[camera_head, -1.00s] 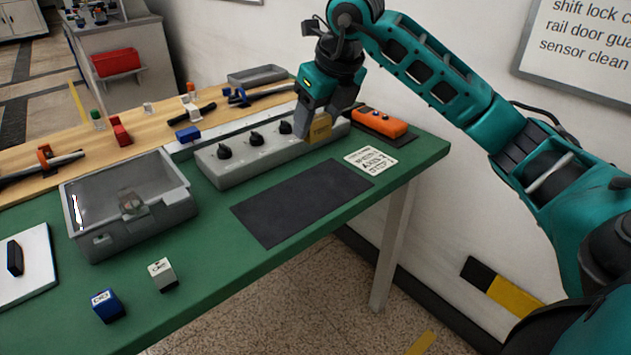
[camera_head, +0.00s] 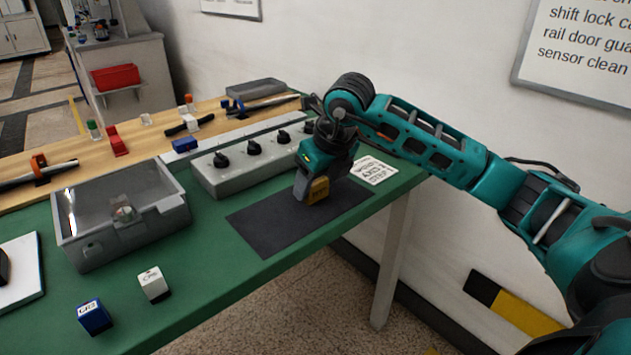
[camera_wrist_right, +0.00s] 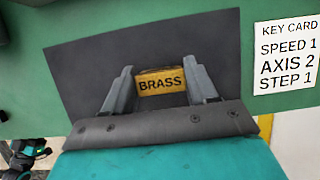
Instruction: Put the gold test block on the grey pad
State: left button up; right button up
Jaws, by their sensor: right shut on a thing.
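The gold test block (camera_head: 319,189), marked BRASS, is between the fingers of my right gripper (camera_head: 309,190), which is shut on it. The block also shows between the two fingers in the right wrist view (camera_wrist_right: 161,82). The dark grey pad (camera_head: 272,228) lies on the green bench top, and the block is over its right part. The pad fills much of the right wrist view (camera_wrist_right: 85,65). I cannot tell whether the block touches the pad or is just above it. My left gripper is not in view.
A grey panel with black knobs (camera_head: 225,181) stands behind the pad. A key card (camera_head: 374,170) lies right of it. A clear-lidded grey box (camera_head: 120,215) is at the left. A white block (camera_head: 153,284) and a blue block (camera_head: 94,317) stand near the front edge.

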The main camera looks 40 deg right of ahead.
jog(key=shift+f, duration=0.1)
jog(key=o, duration=0.9)
jog(key=shift+f, duration=0.15)
jog(key=o, duration=0.4)
jog(key=shift+o, duration=0.2)
jog(key=shift+r, duration=0.4)
jog(key=p+v, duration=0.2)
jog(key=v, duration=0.9)
jog(key=shift+s+r, duration=0.2)
jog(key=shift+r, duration=0.15)
